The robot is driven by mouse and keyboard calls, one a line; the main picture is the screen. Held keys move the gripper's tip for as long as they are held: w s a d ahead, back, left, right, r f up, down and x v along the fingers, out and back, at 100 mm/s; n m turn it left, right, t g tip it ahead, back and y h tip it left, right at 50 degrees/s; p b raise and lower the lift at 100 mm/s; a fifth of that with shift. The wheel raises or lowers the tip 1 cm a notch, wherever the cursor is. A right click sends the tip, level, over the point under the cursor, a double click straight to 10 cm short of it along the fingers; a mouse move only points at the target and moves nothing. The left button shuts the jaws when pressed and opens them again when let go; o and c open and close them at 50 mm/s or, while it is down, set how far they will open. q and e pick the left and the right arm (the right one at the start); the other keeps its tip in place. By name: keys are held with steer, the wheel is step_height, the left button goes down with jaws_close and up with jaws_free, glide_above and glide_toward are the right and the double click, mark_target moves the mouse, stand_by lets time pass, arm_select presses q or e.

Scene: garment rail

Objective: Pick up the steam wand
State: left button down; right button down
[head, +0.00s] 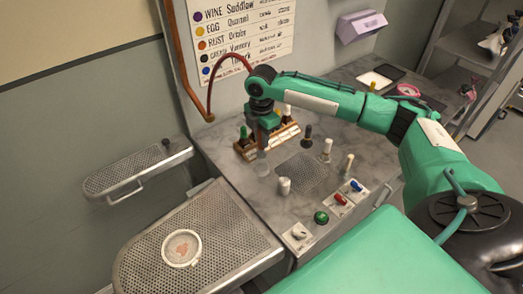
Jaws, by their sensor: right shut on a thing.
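My right gripper (266,128) points down over the marble counter, at the wooden rack of small bottles. It is shut on the steam wand, which is mostly hidden by the fingers and wrist. A dark red hose (229,57) arches up from the copper pipe at the wall and passes behind my right wrist. A pale, blurred shape (261,163) shows just below the fingers; I cannot tell whether it is part of the wand. My left gripper is out of view.
The wooden rack (284,135) holds several small bottles, close around the gripper. Loose bottles (326,150), a dark mesh grille (300,172) and a switch panel (322,217) are on the counter. Perforated metal boards (215,233) stand at left. A pink-rimmed item (409,90) sits at the back right.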

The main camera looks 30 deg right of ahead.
step_height(320, 180, up, 13)
steer(key=shift+r+b, duration=0.1)
steer(key=shift+b, duration=0.75)
